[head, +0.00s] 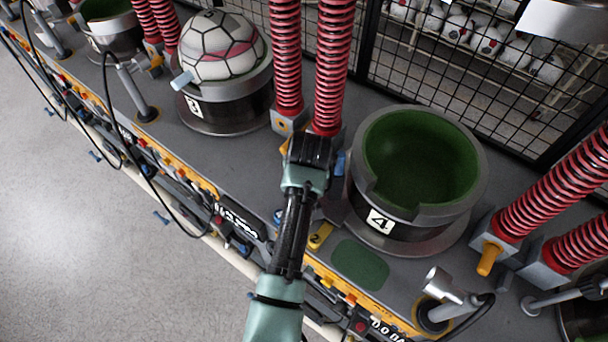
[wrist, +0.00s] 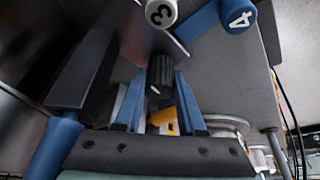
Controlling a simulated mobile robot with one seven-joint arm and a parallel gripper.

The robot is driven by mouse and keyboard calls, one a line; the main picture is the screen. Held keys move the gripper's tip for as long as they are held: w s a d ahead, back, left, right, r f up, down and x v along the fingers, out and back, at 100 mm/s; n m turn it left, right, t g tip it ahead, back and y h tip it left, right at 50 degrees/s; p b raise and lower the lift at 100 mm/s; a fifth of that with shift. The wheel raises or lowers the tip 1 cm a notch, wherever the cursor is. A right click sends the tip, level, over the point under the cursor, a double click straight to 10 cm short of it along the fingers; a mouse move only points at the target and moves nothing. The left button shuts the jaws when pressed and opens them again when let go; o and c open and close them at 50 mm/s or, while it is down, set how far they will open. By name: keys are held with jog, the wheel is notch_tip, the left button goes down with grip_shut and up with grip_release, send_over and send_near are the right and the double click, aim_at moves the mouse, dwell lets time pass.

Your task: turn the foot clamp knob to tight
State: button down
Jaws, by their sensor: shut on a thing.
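My gripper (head: 310,150) is at the foot of a red spring column, between stations 3 and 4, and its body hides the foot clamp there. In the wrist view, the two blue fingers of my gripper (wrist: 160,98) stand either side of a dark ribbed knob (wrist: 160,72) and are shut on it. The knob has a small pale mark near its lower end. Whether it is tight cannot be told. A yellow-orange part (wrist: 185,108) shows behind the fingers.
The green-lined cup of station 4 (head: 365,165) stands close right of my gripper. Station 3's cup (head: 222,112) holds a panelled ball (head: 222,50) to the left. Red springs (head: 335,60) rise behind. In the wrist view, a white-ended cylinder marked 3 (wrist: 160,12) and a blue one marked 4 (wrist: 238,18) are close above.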

jog(key=m+h, duration=0.1)
jog(key=m, duration=0.3)
jog(key=shift+h+p, duration=0.35)
jog(key=shift+h, duration=0.05)
jog(key=m+h, duration=0.1)
jog(key=m, duration=0.3)
jog(key=shift+w+g+b, duration=0.1)
jog(key=shift+g+b, duration=0.2)
jog(key=shift+b, duration=0.1)
jog(key=m+b, duration=0.1)
jog(key=m, duration=0.1)
jog(key=m+g+h+b, duration=0.1)
jog(key=m, duration=0.1)
jog(key=shift+a+f+m, duration=0.1)
jog(key=shift+f+m, duration=0.05)
jog(key=shift+m, duration=0.15)
jog(key=shift+m+g+h+b, duration=0.5)
jog(key=shift+m+g+b, duration=0.2)
jog(key=shift+m+b, duration=0.85)
jog(key=shift+m, duration=0.35)
jog(key=c, duration=0.5)
grip_release()
jog(key=shift+r, duration=0.2)
